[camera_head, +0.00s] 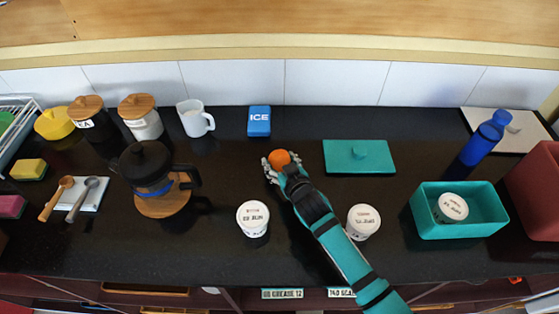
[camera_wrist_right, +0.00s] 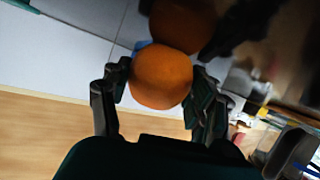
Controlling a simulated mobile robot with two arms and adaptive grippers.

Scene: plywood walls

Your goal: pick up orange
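The orange (camera_head: 279,159) is on the black counter near its middle. My right gripper (camera_head: 282,167) reaches it from the front, with fingers on both sides of it. In the right wrist view the orange (camera_wrist_right: 161,76) sits between the two fingers of my right gripper (camera_wrist_right: 160,85). The right-hand finger meets its edge and the left-hand fingertip is very close; I cannot tell whether both press on it. The orange meets its dark reflection in the counter, so it appears to rest there. My left gripper is not in view.
A blue ice pack (camera_head: 259,121) stands behind the orange. A teal lid (camera_head: 359,157) lies to its right. White tubs (camera_head: 253,218) (camera_head: 363,221) stand on either side of my right forearm. A coffee press (camera_head: 148,170) is left; a teal box (camera_head: 459,228) is right.

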